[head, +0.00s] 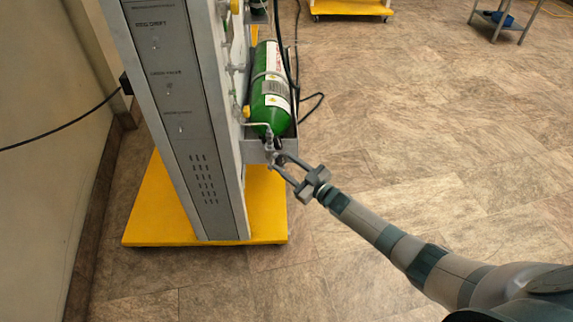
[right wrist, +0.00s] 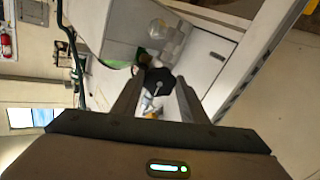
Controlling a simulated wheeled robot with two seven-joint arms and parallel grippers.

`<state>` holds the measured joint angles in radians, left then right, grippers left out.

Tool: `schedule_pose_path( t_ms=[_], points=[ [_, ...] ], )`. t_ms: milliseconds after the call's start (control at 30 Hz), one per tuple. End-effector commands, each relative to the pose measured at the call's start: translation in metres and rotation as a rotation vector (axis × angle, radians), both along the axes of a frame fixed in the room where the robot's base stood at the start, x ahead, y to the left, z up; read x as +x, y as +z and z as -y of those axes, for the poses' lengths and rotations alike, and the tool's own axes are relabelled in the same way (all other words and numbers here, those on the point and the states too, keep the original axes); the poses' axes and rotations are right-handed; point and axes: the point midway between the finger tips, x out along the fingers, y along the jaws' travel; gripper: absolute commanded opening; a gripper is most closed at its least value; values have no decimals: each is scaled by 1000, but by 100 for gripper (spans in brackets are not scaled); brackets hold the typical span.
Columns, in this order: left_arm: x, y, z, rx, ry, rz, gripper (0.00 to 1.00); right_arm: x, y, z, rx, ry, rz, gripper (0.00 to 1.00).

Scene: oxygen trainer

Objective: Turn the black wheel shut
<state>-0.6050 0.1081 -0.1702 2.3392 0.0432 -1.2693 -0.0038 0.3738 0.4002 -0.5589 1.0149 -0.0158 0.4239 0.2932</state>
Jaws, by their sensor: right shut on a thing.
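The black wheel (right wrist: 158,82) shows between the fingertips of my right gripper in the right wrist view. My right gripper (head: 281,164) is shut on it, at the lower end of the green cylinder (head: 270,88) in the head view. There the fingers and small metal fittings mostly hide the wheel, so its turn angle cannot be told. The cylinder lies tilted on the side of the grey trainer cabinet (head: 185,110), held by a bracket. My left gripper is not in view.
The cabinet stands on a yellow base (head: 140,215) close to the left wall. A black cable (head: 60,128) runs from the wall side to the cabinet. Another yellow base (head: 350,7) and a small grey table (head: 500,18) stand at the back. The floor on the right is clear.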

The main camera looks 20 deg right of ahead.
Motion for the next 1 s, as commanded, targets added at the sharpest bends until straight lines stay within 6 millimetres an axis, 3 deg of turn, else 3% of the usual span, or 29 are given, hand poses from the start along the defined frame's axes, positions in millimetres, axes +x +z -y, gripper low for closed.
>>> schedule_pose_path(
  t_ms=[100, 133, 200, 667, 1000],
  points=[
    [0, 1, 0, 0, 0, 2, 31, -1, -2, 1, 1, -1, -3, 17],
    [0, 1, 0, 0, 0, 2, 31, -1, -2, 1, 1, -1, -3, 42],
    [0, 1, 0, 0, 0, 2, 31, -1, -2, 0, 1, -1, -3, 58],
    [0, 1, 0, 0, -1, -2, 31, -5, -1, 2, 0, 0, -1, 58],
    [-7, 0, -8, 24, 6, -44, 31, -42, -1, 20, -1, 0, -3, 58]
  ],
)
